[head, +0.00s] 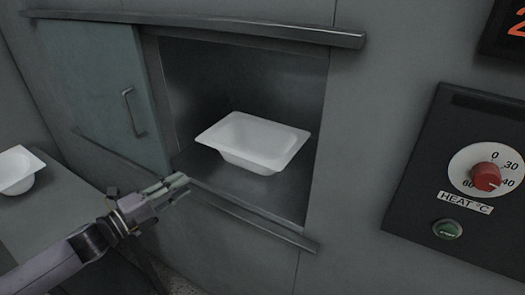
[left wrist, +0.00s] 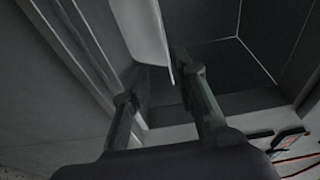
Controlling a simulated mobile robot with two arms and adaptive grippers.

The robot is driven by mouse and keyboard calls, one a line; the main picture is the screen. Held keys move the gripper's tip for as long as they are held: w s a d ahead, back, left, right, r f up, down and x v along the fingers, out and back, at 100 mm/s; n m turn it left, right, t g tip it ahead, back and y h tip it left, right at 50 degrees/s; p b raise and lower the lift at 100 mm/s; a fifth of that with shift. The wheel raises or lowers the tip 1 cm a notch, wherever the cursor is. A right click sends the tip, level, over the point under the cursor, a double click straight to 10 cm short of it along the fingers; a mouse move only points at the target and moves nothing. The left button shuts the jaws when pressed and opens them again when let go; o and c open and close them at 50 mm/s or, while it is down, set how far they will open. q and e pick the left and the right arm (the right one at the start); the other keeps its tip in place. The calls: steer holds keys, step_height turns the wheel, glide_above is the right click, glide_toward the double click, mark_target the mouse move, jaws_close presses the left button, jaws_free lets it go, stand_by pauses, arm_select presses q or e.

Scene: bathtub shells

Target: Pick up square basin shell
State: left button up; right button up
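A white basin shell (head: 258,142) with a wide flat rim sits inside the open recess in the wall, in the head view. My left gripper (head: 170,188) is in front of the recess's lower left edge, apart from the shell. In the left wrist view its two fingers (left wrist: 163,78) stand apart with nothing held. The white shell's edge (left wrist: 145,30) shows ahead, in line with the gap between the fingers. My right gripper is not in view.
A grey sliding door (head: 100,95) with a handle stands open left of the recess. A lower rail (head: 250,222) runs below the opening. Another white shell (head: 18,170) lies on a grey surface at far left. A control panel (head: 465,180) with a red knob is at right.

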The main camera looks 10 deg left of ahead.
arm_select(q)
steer(key=p+x, duration=0.3)
steer(key=x, duration=0.9)
steer(key=shift+w+r, duration=0.15)
steer(key=shift+w+d+r, duration=0.1)
steer(key=shift+w+d, duration=0.05)
steer(key=shift+w, duration=0.1)
steer(key=p+x, duration=0.2)
steer(key=x, duration=0.2)
steer(key=shift+w, duration=0.2)
steer(key=shift+w+d, duration=0.1)
steer(key=shift+c, duration=0.4)
jaws_close()
